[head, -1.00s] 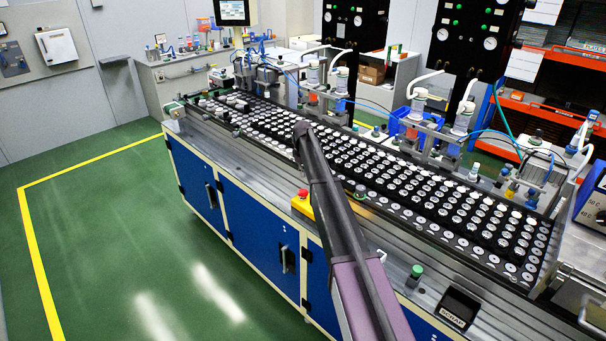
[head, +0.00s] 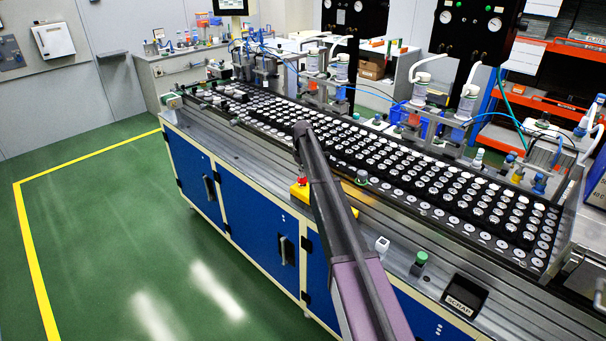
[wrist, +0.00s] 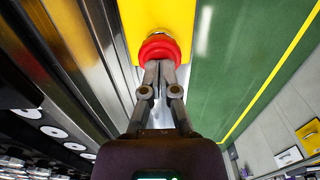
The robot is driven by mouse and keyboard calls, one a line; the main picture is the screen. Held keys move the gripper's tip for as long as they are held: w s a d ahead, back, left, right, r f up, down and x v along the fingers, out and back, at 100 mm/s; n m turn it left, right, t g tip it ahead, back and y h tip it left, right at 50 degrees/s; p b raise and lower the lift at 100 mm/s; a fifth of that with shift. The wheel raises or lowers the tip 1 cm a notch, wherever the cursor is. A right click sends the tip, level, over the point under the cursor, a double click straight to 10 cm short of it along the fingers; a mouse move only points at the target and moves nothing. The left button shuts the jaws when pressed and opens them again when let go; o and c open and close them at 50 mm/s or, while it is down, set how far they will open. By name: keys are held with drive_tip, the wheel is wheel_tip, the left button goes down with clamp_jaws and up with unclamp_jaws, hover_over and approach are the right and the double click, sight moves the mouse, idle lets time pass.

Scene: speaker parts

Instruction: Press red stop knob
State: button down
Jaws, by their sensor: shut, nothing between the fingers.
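The red stop knob (wrist: 158,46) is round and sits on a yellow box (wrist: 150,14) in the wrist view. My gripper (wrist: 161,66) is shut and empty, with its fingertips together in front of the knob's near side. The tips overlap the knob in this view; I cannot tell whether they touch it. In the head view the knob (head: 301,181) and the yellow box (head: 297,191) show at the front edge of the machine, partly behind my arm. My fingertips are not clear there.
The long machine bench holds a conveyor with rows of round speaker parts (head: 440,190). Green floor (head: 100,250) is clear at left.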

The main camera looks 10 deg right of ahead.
drive_tip(key=shift+a+f, duration=0.1)
drive_tip(key=shift+f, duration=0.05)
idle(0.3)
drive_tip(key=shift+f+b, duration=0.75)
drive_tip(key=shift+b, duration=0.15)
drive_tip(key=shift+s+b, duration=0.3)
drive_tip(key=shift+s, duration=0.2)
drive_tip(key=shift+r+p, duration=0.15)
drive_tip(key=shift+p, duration=0.2)
drive_tip(key=shift+w+r+p, duration=0.3)
drive_tip(key=shift+r+p, duration=0.4)
drive_tip(key=shift+p, duration=0.2)
wheel_tip(320, 180, up, 12)
drive_tip(key=p, duration=1.2)
drive_tip(key=shift+w+r, duration=0.15)
drive_tip(key=shift+r, duration=0.1)
